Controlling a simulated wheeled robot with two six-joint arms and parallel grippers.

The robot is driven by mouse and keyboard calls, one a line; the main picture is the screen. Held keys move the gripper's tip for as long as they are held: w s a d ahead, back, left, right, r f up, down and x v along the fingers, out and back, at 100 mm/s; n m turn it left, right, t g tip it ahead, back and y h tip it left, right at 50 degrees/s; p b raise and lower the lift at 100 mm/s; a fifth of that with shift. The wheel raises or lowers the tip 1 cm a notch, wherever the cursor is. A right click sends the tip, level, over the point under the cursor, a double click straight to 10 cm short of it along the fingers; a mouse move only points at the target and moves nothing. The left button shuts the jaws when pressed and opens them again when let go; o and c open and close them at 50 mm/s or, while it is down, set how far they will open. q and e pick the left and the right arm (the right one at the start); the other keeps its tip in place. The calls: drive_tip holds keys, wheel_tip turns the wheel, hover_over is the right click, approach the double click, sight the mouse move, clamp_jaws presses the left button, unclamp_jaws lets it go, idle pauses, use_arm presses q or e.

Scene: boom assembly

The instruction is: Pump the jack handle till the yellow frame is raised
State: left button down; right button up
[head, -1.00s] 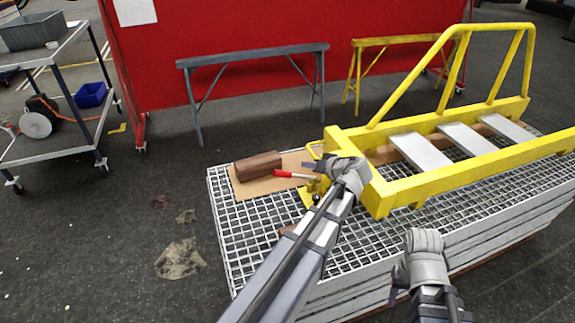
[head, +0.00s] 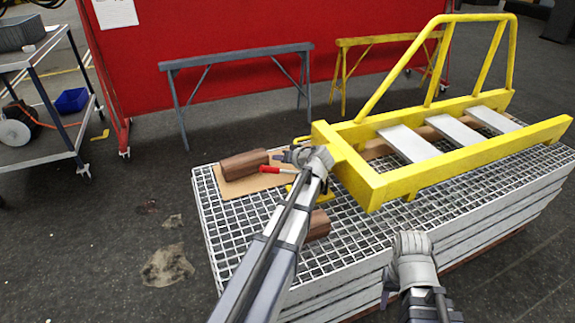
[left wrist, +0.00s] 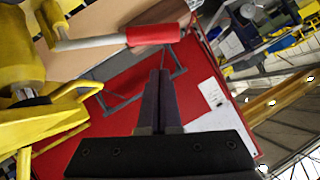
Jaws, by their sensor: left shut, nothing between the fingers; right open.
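The yellow frame (head: 385,185) lies over the grating stack, its near left corner above the grating. The yellow jack (head: 318,190) stands by that corner, partly hidden by my left arm. Its handle, a grey rod with a red grip (head: 271,169), points left above a cardboard sheet. In the left wrist view the red grip (left wrist: 153,34) and yellow jack (left wrist: 22,55) show clearly. My left gripper (head: 284,156) is shut and empty close beside the handle; its fingers (left wrist: 158,75) look apart from the grip. My right gripper (head: 386,288) is open and empty, low in front of the stack.
A brown block (head: 244,164) lies on the cardboard (head: 235,187) left of the handle. Another brown block (head: 318,226) lies on the grating (head: 228,235) beside my left arm. Grey (head: 235,58) and yellow (head: 385,41) trestles stand behind. A cart (head: 40,160) stands far left.

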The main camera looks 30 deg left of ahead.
sight(270, 169)
use_arm(q)
drive_tip(key=f, duration=0.1)
drive_tip(key=f+b, duration=0.1)
drive_tip(key=s+a+f+b, duration=0.1)
drive_tip(key=shift+a, duration=0.1)
idle(0.4)
drive_tip(key=shift+s+a+f+t+b, duration=0.3)
drive_tip(key=shift+s+f+b, duration=0.1)
drive_tip(key=shift+f+b, duration=0.3)
drive_tip(key=f+n+h+b, duration=0.1)
drive_tip(key=f+b, duration=0.1)
drive_tip(key=s+a+f+n+t+h+b, duration=0.1)
drive_tip(key=f+b, duration=0.1)
drive_tip(key=f+n+t+b, duration=0.1)
drive_tip(key=f+b, duration=0.1)
drive_tip(key=f, duration=0.1)
drive_tip(key=shift+s+a+h, duration=0.35)
drive_tip(key=shift+h, duration=0.05)
drive_tip(key=shift+s+f+b, duration=0.1)
drive_tip(key=shift+f+b, duration=0.5)
drive_tip(key=shift+b, duration=0.05)
drive_tip(key=shift+f, duration=0.1)
